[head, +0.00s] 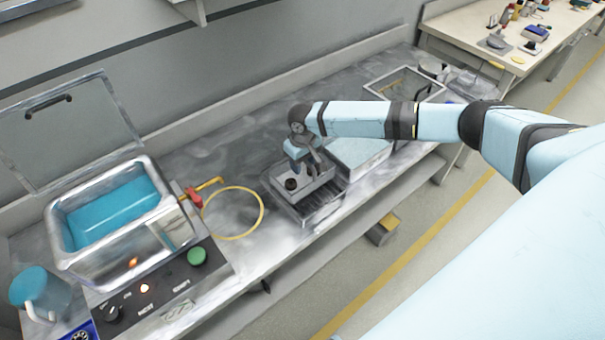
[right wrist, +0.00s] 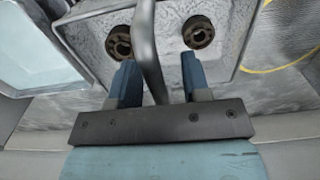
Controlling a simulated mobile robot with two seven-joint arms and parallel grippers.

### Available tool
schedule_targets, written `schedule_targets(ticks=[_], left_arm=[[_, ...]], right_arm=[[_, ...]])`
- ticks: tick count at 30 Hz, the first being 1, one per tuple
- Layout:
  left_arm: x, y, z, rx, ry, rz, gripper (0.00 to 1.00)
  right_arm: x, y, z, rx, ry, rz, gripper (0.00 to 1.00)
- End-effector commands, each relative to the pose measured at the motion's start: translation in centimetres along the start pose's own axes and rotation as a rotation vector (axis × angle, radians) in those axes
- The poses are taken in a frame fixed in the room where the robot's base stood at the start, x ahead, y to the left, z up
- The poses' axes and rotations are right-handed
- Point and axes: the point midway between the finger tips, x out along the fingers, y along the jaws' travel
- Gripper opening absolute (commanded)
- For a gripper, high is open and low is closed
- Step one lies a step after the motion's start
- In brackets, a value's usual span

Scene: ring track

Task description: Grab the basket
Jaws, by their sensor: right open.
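The basket (head: 318,183) is a small grey metal box on the bench, in the middle of the head view. It stands over a dark slotted tray (head: 322,205). My right gripper (head: 303,166) is above the basket and points down at it. In the right wrist view the gripper (right wrist: 160,80) is open, with a blue finger on each side of the basket's dark curved handle (right wrist: 147,45). The handle lies between the fingers, with gaps visible. Two brown ring-shaped parts (right wrist: 198,32) lie in the basket. My left gripper is not in view.
A metal bath with blue liquid (head: 115,212) and a raised glass lid (head: 62,130) stands at left. A yellow hose loop (head: 262,212) lies between bath and basket. A light-blue filled tray (head: 362,152) is right of the basket. A wall runs behind the bench.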

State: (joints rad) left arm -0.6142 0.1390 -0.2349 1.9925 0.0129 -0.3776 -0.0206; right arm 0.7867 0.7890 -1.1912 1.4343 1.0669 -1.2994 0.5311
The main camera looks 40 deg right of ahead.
Motion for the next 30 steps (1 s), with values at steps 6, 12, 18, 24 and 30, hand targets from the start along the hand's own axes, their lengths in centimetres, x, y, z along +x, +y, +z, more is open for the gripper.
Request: schedule_targets(ticks=[6,12,18,24,30], left_arm=[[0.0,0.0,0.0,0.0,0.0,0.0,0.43],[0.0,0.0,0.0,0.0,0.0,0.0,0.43],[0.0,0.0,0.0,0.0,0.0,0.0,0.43],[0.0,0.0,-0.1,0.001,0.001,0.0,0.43],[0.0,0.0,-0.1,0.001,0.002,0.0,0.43]], right_arm=[[0.3,0.0,0.0,0.0,0.001,0.0,0.43],[0.3,0.0,0.0,0.0,0.001,0.0,0.09],[0.2,0.0,-0.1,0.001,0.002,0.0,0.0],[0.2,0.0,-0.1,0.001,0.002,0.0,0.0],[-0.7,0.0,-0.1,0.001,0.004,-0.001,0.0]])
